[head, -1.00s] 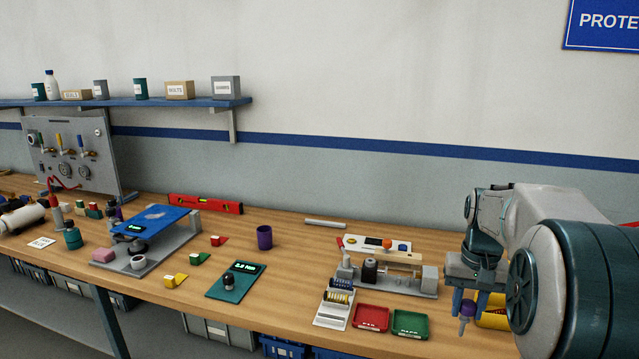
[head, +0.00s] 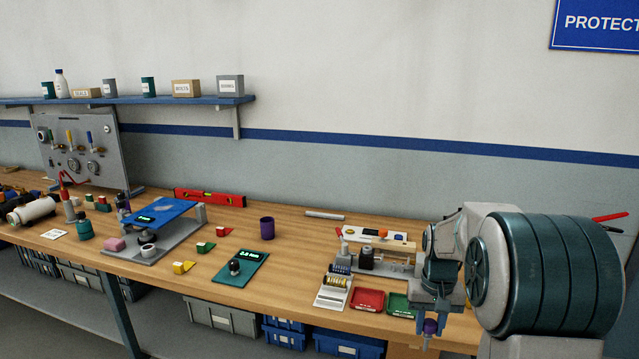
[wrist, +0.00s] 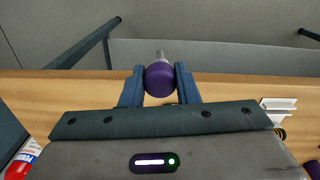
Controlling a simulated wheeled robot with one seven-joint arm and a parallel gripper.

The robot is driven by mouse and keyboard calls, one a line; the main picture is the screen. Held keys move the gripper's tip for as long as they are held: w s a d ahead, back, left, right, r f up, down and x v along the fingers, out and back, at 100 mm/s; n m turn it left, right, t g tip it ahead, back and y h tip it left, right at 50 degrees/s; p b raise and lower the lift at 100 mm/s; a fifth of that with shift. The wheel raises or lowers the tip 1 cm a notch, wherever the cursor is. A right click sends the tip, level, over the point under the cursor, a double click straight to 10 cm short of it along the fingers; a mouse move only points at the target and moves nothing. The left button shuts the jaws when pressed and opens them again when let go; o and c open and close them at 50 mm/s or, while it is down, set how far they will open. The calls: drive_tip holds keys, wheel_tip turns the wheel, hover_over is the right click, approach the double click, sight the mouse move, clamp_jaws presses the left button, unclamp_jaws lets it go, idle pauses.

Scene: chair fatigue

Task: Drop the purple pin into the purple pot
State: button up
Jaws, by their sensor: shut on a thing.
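The purple pin (wrist: 159,79) is held between the two fingers of my gripper (wrist: 159,88) in the wrist view, with its round purple head toward the camera and a grey tip beyond. In the head view the pin (head: 430,327) hangs below my gripper (head: 431,322) near the front right edge of the bench. The purple pot (head: 267,229) stands upright on the bench near the middle, well to the left of my gripper. The pot's inside is mostly hidden.
A red tray (head: 367,299) and a green tray (head: 401,304) lie left of my gripper. A fixture (head: 375,259) stands behind them. A teal scale (head: 240,269) lies in front of the pot, and a red level (head: 209,197) behind it.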

drive_tip(key=w+a+f+n, duration=0.1)
drive_tip(key=a+f, duration=0.8)
drive_tip(key=f, duration=0.3)
drive_tip(key=shift+w+f+n, duration=0.25)
drive_tip(key=shift+w+n, duration=0.15)
drive_tip(key=shift+d, duration=0.1)
